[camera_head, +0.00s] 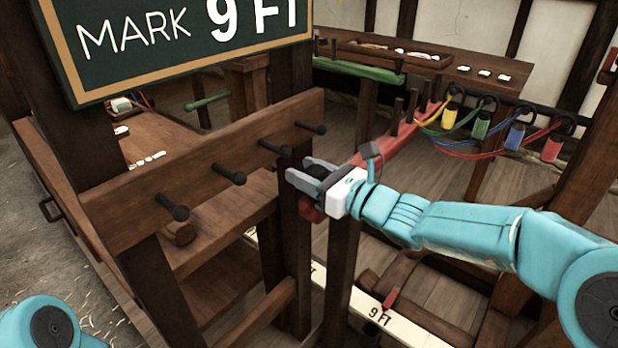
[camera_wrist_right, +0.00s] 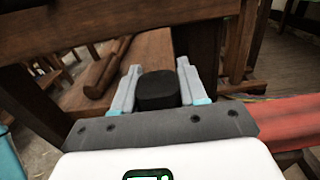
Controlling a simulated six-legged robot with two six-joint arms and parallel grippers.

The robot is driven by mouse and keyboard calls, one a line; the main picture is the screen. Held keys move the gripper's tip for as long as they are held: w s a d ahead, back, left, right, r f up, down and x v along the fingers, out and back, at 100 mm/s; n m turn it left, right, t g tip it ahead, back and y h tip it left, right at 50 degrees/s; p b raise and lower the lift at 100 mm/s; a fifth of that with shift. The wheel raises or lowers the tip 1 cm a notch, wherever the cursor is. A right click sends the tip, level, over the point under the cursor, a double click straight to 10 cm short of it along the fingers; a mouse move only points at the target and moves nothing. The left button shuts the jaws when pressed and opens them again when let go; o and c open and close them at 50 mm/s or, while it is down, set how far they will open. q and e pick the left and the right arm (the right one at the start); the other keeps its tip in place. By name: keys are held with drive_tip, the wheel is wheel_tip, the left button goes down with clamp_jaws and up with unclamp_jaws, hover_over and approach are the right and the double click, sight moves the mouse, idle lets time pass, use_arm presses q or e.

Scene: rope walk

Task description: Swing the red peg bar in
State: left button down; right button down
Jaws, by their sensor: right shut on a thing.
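The red peg bar (camera_head: 402,146) runs from my right gripper back toward the bobbins, with dark pegs standing on it. Its near end is partly hidden by the gripper. In the right wrist view the red bar (camera_wrist_right: 290,116) shows at the right edge. My right gripper (camera_head: 305,174) is shut on a black knob (camera_wrist_right: 158,91), which sits between its two fingers in the wrist view. The knob appears to be at the near end of the red bar. My left gripper is out of view; only a piece of my left arm shows at the lower left.
A wooden rail with several dark pegs (camera_head: 211,176) stands just left of my right gripper. A green board (camera_head: 190,38) reads MARK 9 FT. Coloured strands hang by yellow, green, blue and red bobbins (camera_head: 551,149). A green bar (camera_head: 358,70) lies behind. A floor strip (camera_head: 410,332) is marked 9 FT.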

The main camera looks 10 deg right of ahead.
drive_tip(key=c, duration=0.7)
unclamp_jaws()
drive_tip(key=shift+w, duration=0.1)
drive_tip(key=p+v, duration=0.1)
drive_tip(key=v, duration=1.5)
drive_tip(key=shift+s, duration=0.2)
